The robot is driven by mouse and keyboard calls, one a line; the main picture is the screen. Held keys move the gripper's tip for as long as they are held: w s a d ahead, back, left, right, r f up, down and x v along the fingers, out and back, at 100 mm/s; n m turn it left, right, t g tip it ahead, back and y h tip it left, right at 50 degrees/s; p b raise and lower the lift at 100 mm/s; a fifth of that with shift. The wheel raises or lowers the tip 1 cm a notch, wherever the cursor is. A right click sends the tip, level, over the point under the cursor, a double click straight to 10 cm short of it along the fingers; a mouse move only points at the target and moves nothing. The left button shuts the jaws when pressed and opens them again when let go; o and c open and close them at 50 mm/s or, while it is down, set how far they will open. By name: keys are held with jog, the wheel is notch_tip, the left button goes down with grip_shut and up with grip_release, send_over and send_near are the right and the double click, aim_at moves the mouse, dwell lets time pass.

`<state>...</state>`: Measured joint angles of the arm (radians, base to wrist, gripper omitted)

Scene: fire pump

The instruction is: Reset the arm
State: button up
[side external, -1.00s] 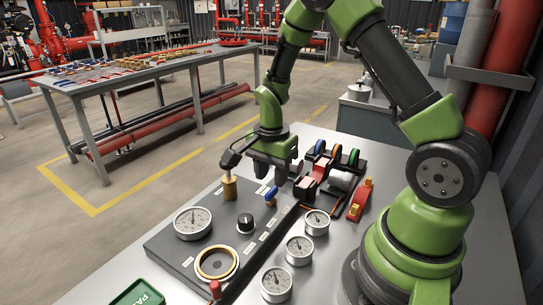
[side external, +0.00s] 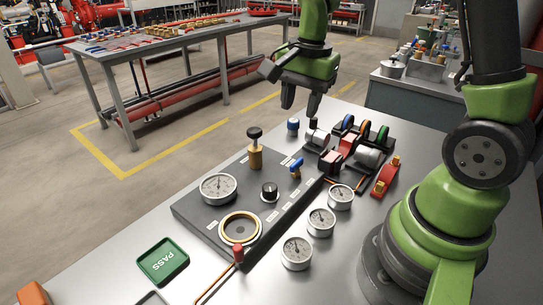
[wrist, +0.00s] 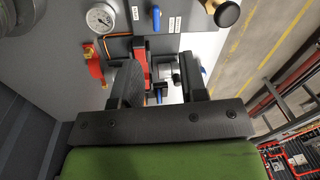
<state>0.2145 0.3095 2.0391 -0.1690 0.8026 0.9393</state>
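My gripper (side external: 301,98) hangs in the air above the far end of the work table, pointing down. Its two fingers are apart with nothing between them. In the wrist view my gripper (wrist: 160,95) also shows spread fingers, with table items far below between them. The dark panel (side external: 215,212) on the table carries a brass valve with a black knob (side external: 255,150), a gauge (side external: 218,187), a black dial (side external: 270,192), a blue lever (side external: 296,168) and a brass ring (side external: 240,229). The brass valve also shows in the wrist view (wrist: 226,14).
Loose gauges (side external: 296,253) stand right of the panel. Coloured reels (side external: 364,132), a red fitting (side external: 386,176) and a blue-capped part (side external: 293,126) stand near the gripper's side of the table. A green PASS tray (side external: 163,261) lies at the front left.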

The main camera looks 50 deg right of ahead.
jog(key=s+a+r+n+t+y, duration=0.2)
jog(key=s+a+r+n+t, duration=0.4)
jog(key=s+r+n, duration=0.5)
jog(key=shift+s+a+r+n, duration=0.15)
jog(key=shift+s+a+n, duration=0.35)
jog(key=shift+s+a, duration=0.65)
